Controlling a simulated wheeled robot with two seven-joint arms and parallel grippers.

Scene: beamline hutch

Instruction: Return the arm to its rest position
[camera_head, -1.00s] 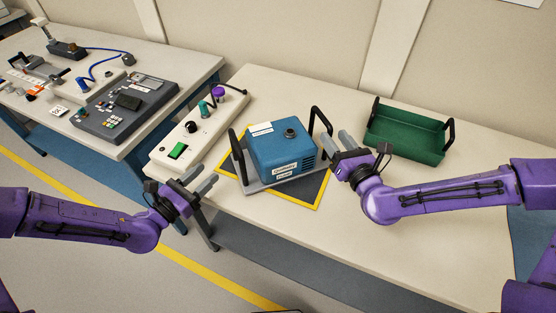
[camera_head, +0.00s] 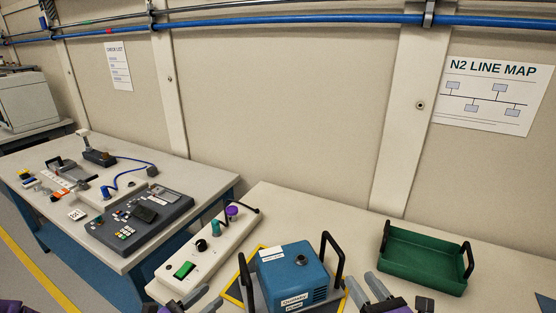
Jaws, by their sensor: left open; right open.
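My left gripper (camera_head: 190,301) shows only at the bottom edge of the head view, its fingers open and empty, left of the blue box. My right gripper (camera_head: 368,288) shows at the bottom edge, just right of the blue box, its fingers open and empty and apart from the right handle. The rest of both arms is mostly out of the frame. The blue box (camera_head: 291,272) stands upright with a black handle at each side, on a dark mat with a yellow border (camera_head: 233,296).
A green tray (camera_head: 424,262) with black handles stands at the right of the near table. A white control panel (camera_head: 205,252) with a green switch and knobs lies left of the box. A grey keypad console (camera_head: 139,220) is on the left table. Blue pipe (camera_head: 300,20) runs along the wall.

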